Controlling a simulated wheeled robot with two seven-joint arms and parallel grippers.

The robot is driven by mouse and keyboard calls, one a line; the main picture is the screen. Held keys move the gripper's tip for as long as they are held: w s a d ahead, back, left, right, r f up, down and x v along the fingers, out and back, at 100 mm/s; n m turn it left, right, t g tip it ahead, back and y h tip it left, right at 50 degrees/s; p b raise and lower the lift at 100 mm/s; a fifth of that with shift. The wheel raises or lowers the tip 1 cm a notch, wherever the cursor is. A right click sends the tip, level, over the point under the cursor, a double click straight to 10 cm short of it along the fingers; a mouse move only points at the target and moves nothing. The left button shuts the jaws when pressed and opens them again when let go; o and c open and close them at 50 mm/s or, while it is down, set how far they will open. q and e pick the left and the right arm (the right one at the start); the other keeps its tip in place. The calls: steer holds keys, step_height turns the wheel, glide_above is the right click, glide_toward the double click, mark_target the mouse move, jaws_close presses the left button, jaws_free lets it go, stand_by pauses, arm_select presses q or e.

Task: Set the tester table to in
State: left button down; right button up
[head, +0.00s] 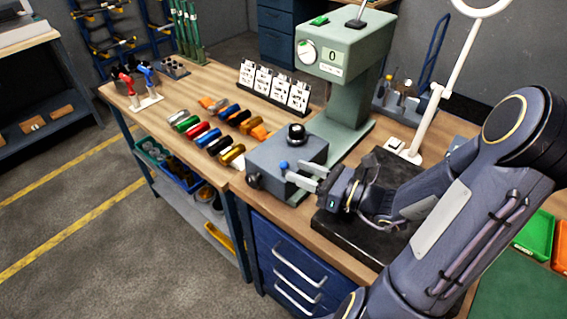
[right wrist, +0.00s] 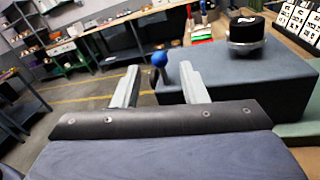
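The tester (head: 345,60) is a green-grey machine with a dial and a display reading 0. In front of its column sits a blue-grey block (head: 262,160), seemingly its table, with a black knob (head: 296,134) on top. A small blue ball (head: 283,165) shows on the block's side facing my right gripper; in the right wrist view the blue ball (right wrist: 159,59) sits on a short stem. My right gripper (head: 301,172) is open, its fingertips close to the ball. In the wrist view the ball appears between the fingers, nearer the right one; contact cannot be told. My left gripper is out of view.
Several coloured cylinders (head: 205,135) lie on the wooden bench left of the block. White cards (head: 272,85) stand behind them. A black slab (head: 345,228) lies under my right forearm. A white lamp arm (head: 435,100) rises at the right.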

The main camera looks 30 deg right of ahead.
mark_target(284, 166)
steer(key=x, duration=0.5)
steer(key=shift+w+a, duration=0.1)
jaws_close()
